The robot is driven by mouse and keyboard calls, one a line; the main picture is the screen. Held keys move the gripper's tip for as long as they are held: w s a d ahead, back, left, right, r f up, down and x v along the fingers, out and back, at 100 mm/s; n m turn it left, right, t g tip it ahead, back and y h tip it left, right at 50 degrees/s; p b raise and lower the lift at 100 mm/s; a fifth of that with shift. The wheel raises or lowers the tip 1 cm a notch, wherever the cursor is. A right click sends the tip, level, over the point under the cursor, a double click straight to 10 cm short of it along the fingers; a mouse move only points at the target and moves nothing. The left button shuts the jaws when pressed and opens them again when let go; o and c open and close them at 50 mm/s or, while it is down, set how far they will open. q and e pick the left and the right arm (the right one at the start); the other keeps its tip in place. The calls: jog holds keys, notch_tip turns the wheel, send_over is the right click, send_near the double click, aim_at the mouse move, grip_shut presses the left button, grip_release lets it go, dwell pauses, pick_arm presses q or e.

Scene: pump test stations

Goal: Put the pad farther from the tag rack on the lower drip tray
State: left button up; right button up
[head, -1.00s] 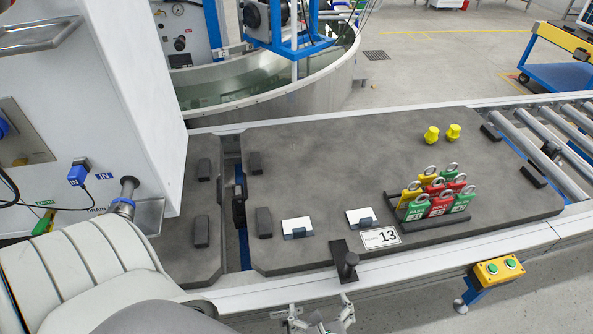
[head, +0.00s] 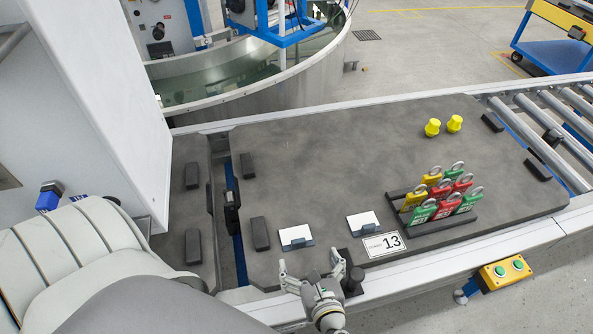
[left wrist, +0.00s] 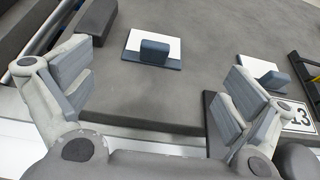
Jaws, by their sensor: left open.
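Two white pads with blue-grey grips lie on the dark grey board. The left pad (head: 296,237), farther from the tag rack (head: 446,222), also shows in the left wrist view (left wrist: 153,50). The other pad (head: 364,223) lies between it and the rack; part of it shows in the wrist view (left wrist: 262,70). My left gripper (head: 310,266) is open and empty at the board's front edge, just in front of the left pad. In the wrist view its fingers (left wrist: 158,88) spread either side of that pad, apart from it. Neither drip tray shows clearly now. My right gripper is out of view.
A black clamp with a knob (head: 354,280) stands beside my left gripper at the front edge. A card marked 13 (head: 383,244) lies by it. The rack holds several coloured tags. Two yellow plugs (head: 433,127) stand at the back. A white cabinet (head: 110,100) rises at left.

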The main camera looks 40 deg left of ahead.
aim_at(299, 243)
pick_arm(q)
jog(key=x, duration=0.3)
jog(key=shift+w+a+f, duration=0.15)
jog(key=shift+w+a, duration=0.05)
jog(key=shift+a, duration=0.05)
jog(key=x, duration=0.5)
jog(key=shift+s+a+f, duration=0.1)
jog(key=shift+s+f, duration=0.15)
jog(key=shift+f, duration=0.05)
jog(key=shift+r, duration=0.1)
jog(key=c, duration=0.9)
